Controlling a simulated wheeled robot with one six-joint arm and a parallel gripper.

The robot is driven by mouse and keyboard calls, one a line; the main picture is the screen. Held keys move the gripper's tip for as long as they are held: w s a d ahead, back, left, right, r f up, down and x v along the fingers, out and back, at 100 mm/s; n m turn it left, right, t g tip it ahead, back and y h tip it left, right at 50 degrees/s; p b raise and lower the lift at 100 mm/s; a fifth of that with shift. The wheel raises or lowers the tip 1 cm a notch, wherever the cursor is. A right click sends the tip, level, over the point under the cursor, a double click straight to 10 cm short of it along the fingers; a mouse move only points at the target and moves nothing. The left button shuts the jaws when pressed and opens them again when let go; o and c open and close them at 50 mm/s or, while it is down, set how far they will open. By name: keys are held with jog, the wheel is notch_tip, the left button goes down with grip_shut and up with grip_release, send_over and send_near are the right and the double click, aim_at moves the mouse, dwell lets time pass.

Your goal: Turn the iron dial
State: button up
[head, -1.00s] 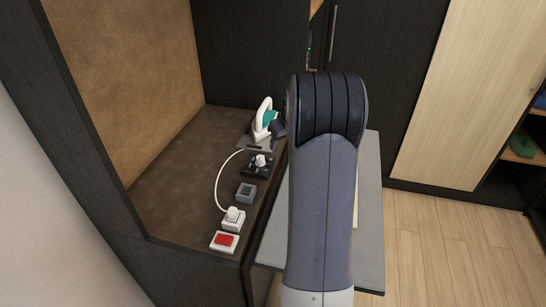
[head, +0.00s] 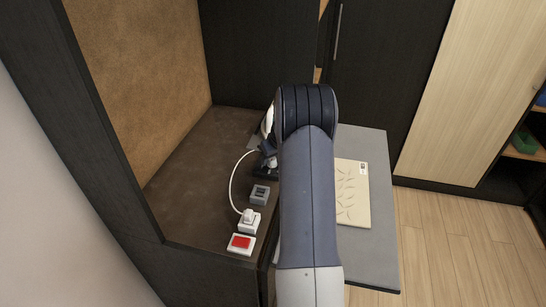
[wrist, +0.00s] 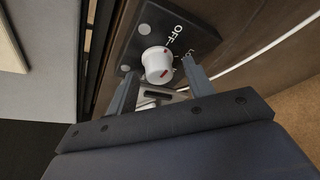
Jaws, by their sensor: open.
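The dial is a white round knob (wrist: 157,65) with a red mark, on a black panel (wrist: 205,38) lettered "OFF" and, partly cut off, "LO". My gripper (wrist: 162,70) is open, with one finger on each side of the knob in the wrist view. I cannot tell whether either finger touches it. In the head view my gripper (head: 266,157) is over the black panel and hides the knob. The white iron (head: 267,122) stands behind it, mostly hidden by my arm.
On the brown counter (head: 190,180), a grey square block (head: 260,193), a white switch box (head: 249,221) with a white cord and a red-button switch (head: 240,243) stand in a row nearer. A pale patterned board (head: 352,190) lies on the grey surface at right.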

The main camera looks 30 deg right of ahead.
jog(key=c, duration=1)
